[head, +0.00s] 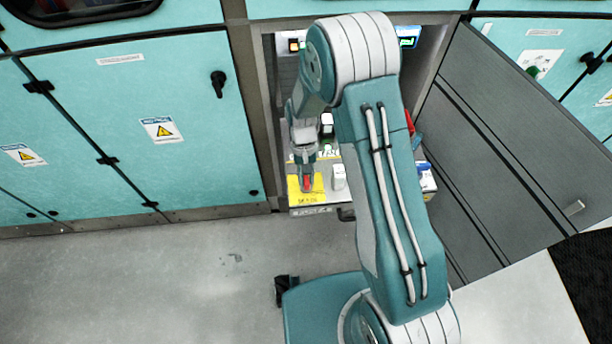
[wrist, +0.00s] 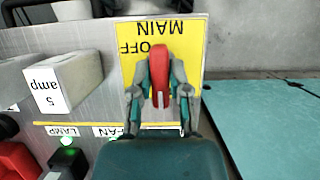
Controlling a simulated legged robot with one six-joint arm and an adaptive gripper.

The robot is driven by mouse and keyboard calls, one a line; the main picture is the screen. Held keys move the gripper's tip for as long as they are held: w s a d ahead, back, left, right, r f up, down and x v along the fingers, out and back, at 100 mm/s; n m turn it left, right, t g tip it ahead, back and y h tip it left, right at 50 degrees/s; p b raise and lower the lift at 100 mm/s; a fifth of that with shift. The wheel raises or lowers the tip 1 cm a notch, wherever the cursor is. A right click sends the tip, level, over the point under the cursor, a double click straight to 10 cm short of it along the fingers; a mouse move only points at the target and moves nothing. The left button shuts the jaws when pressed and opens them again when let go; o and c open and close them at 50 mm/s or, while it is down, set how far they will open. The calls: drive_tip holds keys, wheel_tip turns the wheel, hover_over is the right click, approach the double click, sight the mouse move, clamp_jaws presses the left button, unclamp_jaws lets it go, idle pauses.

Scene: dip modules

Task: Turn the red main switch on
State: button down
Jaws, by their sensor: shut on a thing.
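The red main switch (wrist: 159,72) is a red lever on a yellow label plate (wrist: 190,40) that reads "MAIN" and "OFF", upside down in the wrist view. My gripper (wrist: 160,92) has one finger on each side of the red lever and is shut on it. In the head view the red switch (head: 307,183) shows at the front left of the panel inside the open cabinet, with my gripper (head: 306,170) over it. The fingers and palm hide part of the plate, including any "ON" marking.
A white "5 amp" block (wrist: 62,82), a lit green lamp button (wrist: 67,141) and a red part (wrist: 18,160) sit beside the switch. The open cabinet door (head: 500,150) stands to the right. The floor in front (head: 190,270) is clear.

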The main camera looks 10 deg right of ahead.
idle(0.3)
drive_tip(key=c, duration=0.6)
unclamp_jaws()
drive_tip(key=shift+a, duration=0.1)
drive_tip(key=v, duration=1.2)
